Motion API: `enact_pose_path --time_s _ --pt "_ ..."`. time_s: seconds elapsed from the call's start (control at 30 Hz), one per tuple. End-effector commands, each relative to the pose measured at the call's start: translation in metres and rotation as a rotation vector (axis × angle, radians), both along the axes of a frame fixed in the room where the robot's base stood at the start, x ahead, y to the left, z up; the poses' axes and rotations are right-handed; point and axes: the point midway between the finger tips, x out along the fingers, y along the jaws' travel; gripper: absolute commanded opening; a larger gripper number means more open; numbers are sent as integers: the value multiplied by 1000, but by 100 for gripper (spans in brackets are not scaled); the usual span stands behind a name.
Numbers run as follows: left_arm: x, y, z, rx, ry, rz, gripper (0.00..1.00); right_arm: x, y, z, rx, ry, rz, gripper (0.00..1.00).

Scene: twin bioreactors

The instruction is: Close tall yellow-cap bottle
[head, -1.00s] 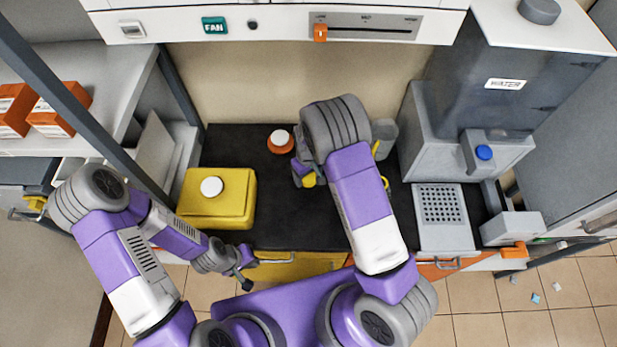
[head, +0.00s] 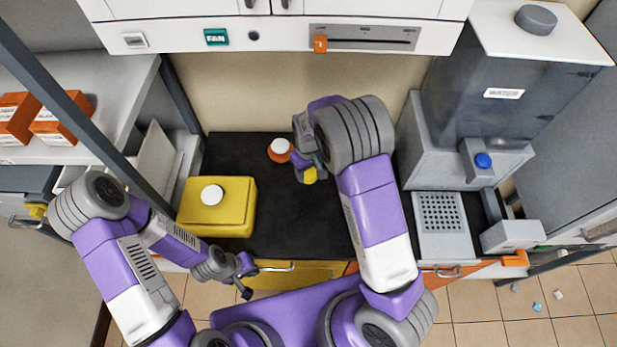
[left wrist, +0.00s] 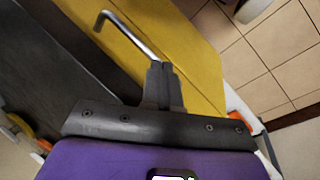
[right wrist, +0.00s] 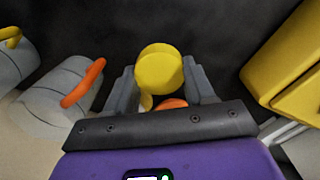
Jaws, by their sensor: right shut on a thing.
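My right gripper (right wrist: 162,82) is shut on a round yellow cap (right wrist: 158,68), which sits between its fingers in the right wrist view. In the head view the yellow cap (head: 310,175) shows at the front of that gripper, above the dark bench. A small orange and a small yellow piece show just behind it; I cannot tell what they belong to. Two grey vessels lie left in the right wrist view, one with an orange handle (right wrist: 83,84), one with a yellow handle (right wrist: 10,40). No tall bottle is clearly visible. My left gripper (left wrist: 160,82) is shut and empty near the drawer handle.
A yellow canister (head: 235,220) with a white cap stands on the bench's left. An orange bottle (head: 279,157) with a white cap stands close left of my right gripper. A grey water unit (head: 505,105) and perforated tray (head: 441,213) are at right. The bench front middle is clear.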

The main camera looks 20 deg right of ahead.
Motion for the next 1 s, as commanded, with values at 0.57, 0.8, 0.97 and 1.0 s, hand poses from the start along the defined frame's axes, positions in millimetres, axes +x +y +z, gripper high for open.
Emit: enact_pose_path --time_s 0.57,0.8,0.97,1.0 --pt "0 0 1 0 0 0 0 0 0 21 -1 0 1 25" --pt "0 0 22 0 0 0 0 0 0 42 0 0 1 25" --pt "0 0 47 0 0 0 0 0 0 67 0 0 1 25" --pt "0 0 51 0 0 0 0 0 0 71 0 0 1 25"
